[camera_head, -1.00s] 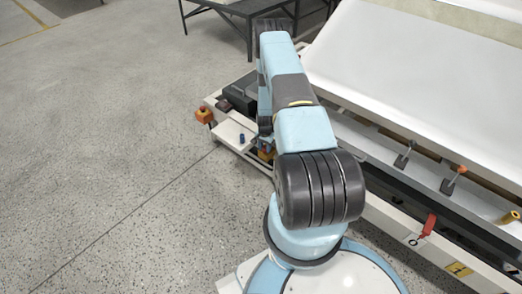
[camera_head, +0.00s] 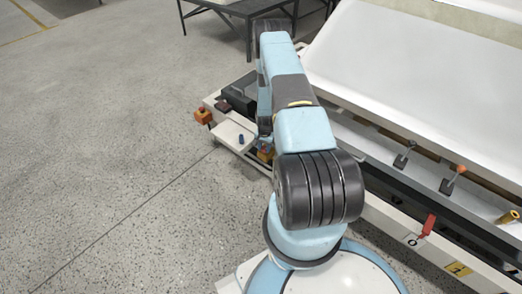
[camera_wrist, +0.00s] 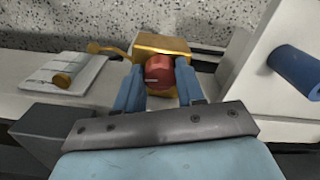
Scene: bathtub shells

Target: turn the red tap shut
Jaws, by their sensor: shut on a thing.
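The red tap (camera_wrist: 158,72) is a rounded red knob in front of a brass-coloured block in the wrist view. My gripper (camera_wrist: 159,85) has its two blue fingers on either side of the knob, shut on it. A white line shows on the knob's face. In the head view my arm hides the knob and my fingers.
A brass lever (camera_wrist: 105,49) sticks out left of the block. A white plate with a brass-ended part (camera_wrist: 62,80) lies further left. A blue cylinder (camera_wrist: 296,70) juts from a white panel at right. In the head view, a large white shell (camera_head: 410,75) fills the right side.

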